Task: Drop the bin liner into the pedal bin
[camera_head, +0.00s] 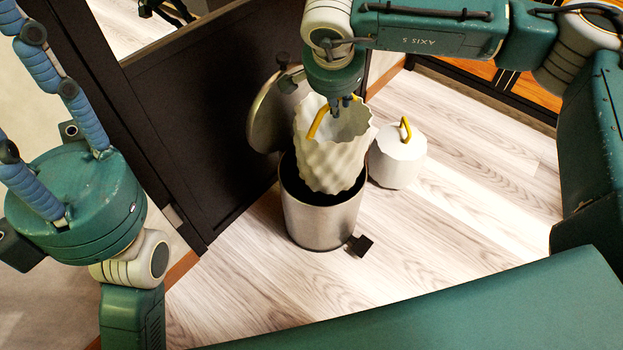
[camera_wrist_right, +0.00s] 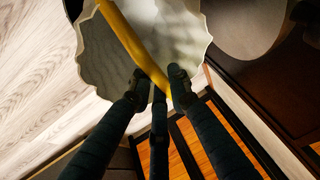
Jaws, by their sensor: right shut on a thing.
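The bin liner (camera_head: 325,165) is a white, crinkled open bag with a yellow strap handle. My right gripper (camera_head: 342,104) is shut on the yellow handle and holds the liner upright over the pedal bin (camera_head: 322,222). The liner's lower end sits within the bin's mouth; how deep it reaches is hidden. The bin is a metal cylinder with a black pedal (camera_head: 360,245) and its round lid (camera_head: 268,118) raised behind. In the wrist view, the fingertips (camera_wrist_right: 158,84) close on the handle at the liner's scalloped rim (camera_wrist_right: 215,40). My left gripper (camera_head: 45,125) is at the left, empty, fingers spread upward.
A white faceted container (camera_head: 398,162) with a yellow handle stands on the floor right of the bin. A dark panel (camera_head: 190,110) rises behind and left of the bin. Orange wooden boards (camera_head: 470,70) lie at the upper right.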

